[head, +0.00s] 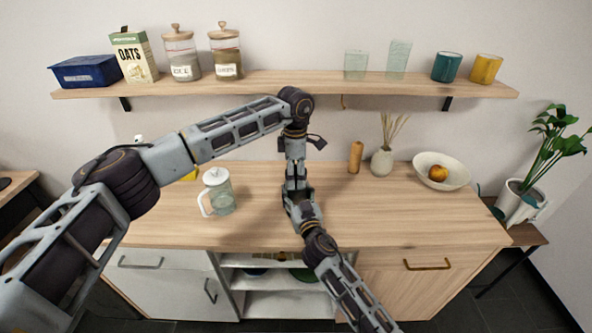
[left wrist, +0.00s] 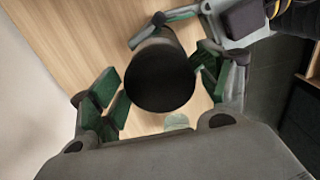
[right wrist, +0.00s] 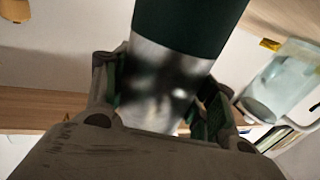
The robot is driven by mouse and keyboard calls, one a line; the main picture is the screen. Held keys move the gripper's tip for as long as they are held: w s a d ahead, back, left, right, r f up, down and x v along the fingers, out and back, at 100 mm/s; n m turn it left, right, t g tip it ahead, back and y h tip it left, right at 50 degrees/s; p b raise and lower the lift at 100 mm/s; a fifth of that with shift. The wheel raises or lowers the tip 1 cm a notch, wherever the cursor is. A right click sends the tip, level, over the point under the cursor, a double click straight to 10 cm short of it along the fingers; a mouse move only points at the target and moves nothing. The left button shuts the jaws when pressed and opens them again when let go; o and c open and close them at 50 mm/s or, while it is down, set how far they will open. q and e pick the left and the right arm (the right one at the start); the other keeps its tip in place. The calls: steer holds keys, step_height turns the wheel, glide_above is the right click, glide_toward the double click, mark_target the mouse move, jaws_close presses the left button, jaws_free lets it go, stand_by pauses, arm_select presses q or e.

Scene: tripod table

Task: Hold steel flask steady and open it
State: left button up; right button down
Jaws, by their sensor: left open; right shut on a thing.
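The steel flask has a shiny steel body (right wrist: 165,85) and a dark green upper part (right wrist: 188,22) in the right wrist view. My right gripper (right wrist: 160,100) is shut on the steel body. In the left wrist view I look down on the flask's dark round top (left wrist: 160,78). My left gripper (left wrist: 163,90) is open, with one finger on each side of the top; I see a gap at the left finger. In the head view my left gripper (head: 296,178) hangs right above my right gripper (head: 297,203), and they hide most of the flask.
A glass jug with a white lid (head: 218,192) stands left of the grippers. A wooden cylinder (head: 355,157), a vase with reeds (head: 382,162) and a bowl (head: 455,177) with an orange fruit stand at the right back. A shelf (head: 290,84) runs above. The counter's front right is clear.

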mark_target(296, 171)
steer(key=shift+f, duration=0.1)
arm_select(q)
steer(key=c, duration=1.1)
steer(key=shift+n, duration=4.7)
steer(key=shift+r, duration=1.2)
steer(key=shift+r, duration=1.95)
